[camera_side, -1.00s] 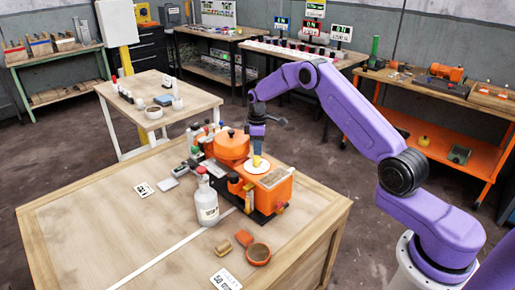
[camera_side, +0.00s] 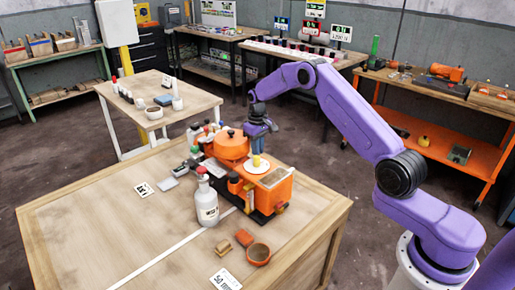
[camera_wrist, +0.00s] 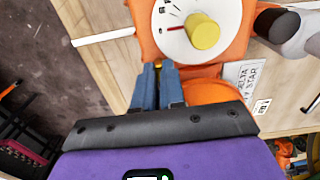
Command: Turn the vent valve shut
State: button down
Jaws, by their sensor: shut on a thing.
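The orange ring inverter (camera_side: 272,187) stands on the wooden table. Its white dial (camera_side: 266,169) with a yellow knob (camera_side: 257,161) faces up; in the wrist view the knob (camera_wrist: 203,32) sits beside a red mark. My gripper (camera_side: 259,143) points down between the dial and the orange round drum (camera_side: 231,145). In the wrist view my blue fingers (camera_wrist: 158,70) are close together on a small yellow-orange part, which I take to be the vent valve (camera_wrist: 158,64). The fingers hide most of it, so its angle cannot be told.
A white bottle (camera_side: 206,203) stands in front of the machine. Small bottles and switches crowd the drum's left. The table's left part is mostly clear.

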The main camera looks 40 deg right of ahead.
dwell(0.5)
jog(key=c, duration=1.5)
grip_release()
notch_tip(320, 180, up, 18)
jog(key=shift+f, duration=0.25)
